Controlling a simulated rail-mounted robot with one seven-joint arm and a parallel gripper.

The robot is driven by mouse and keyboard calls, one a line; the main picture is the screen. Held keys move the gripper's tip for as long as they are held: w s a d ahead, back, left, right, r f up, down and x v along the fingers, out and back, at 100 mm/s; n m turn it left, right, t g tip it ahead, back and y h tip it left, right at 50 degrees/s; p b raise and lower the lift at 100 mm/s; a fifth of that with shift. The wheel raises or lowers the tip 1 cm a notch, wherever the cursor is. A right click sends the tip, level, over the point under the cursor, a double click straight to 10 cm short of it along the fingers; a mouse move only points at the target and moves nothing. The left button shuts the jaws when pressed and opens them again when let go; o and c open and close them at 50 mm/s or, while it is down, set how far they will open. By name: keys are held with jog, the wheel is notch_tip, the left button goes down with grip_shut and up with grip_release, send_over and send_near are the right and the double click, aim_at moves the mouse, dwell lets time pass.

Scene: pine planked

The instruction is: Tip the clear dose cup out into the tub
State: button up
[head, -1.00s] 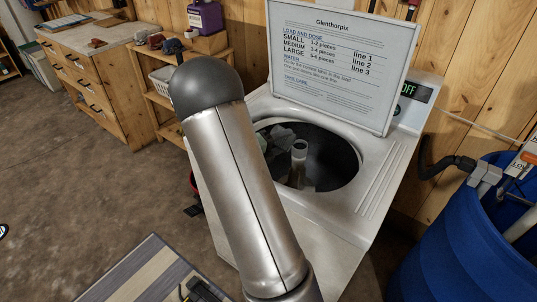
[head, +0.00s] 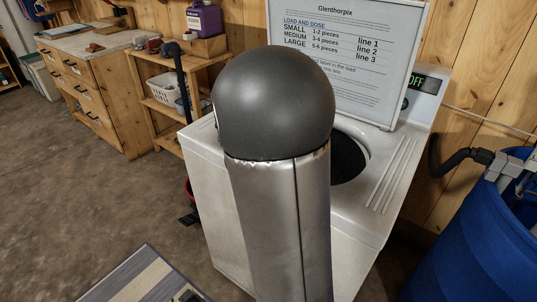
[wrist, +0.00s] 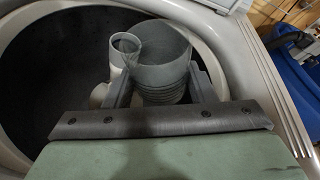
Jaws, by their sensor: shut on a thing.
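In the wrist view my gripper (wrist: 162,92) is shut on the clear dose cup (wrist: 165,68), a see-through grey cup with a wide round mouth and a ridged lower part. Its mouth faces up toward the camera and it looks roughly upright. I cannot make out what is in it. The cup is over the washer's open dark tub (wrist: 65,62), beside the pale hollow-topped centre post (wrist: 124,48). In the head view my arm hides the gripper, the cup and most of the tub (head: 347,158).
The white washer (head: 203,175) has its lid (head: 385,70) raised, with a load-and-dose chart on it. A blue barrel (head: 455,245) with a grey hose stands at the right. A shelf with a white basket (head: 163,87) and a purple jug (head: 204,18) is behind at left.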

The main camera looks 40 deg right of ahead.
jog(key=s+m+b, duration=0.1)
jog(key=b, duration=0.1)
jog(key=f+t+b, duration=0.1)
jog(key=b, duration=0.1)
jog(key=shift+s+d+f+m, duration=0.2)
jog(key=shift+s+d+m, duration=0.05)
jog(key=shift+s+m, duration=0.15)
jog(key=shift+s+d+r+m+t+y+b, duration=0.15)
jog(key=shift+s+r+m+t+y+b, duration=0.25)
jog(key=shift+r+m+b, duration=0.4)
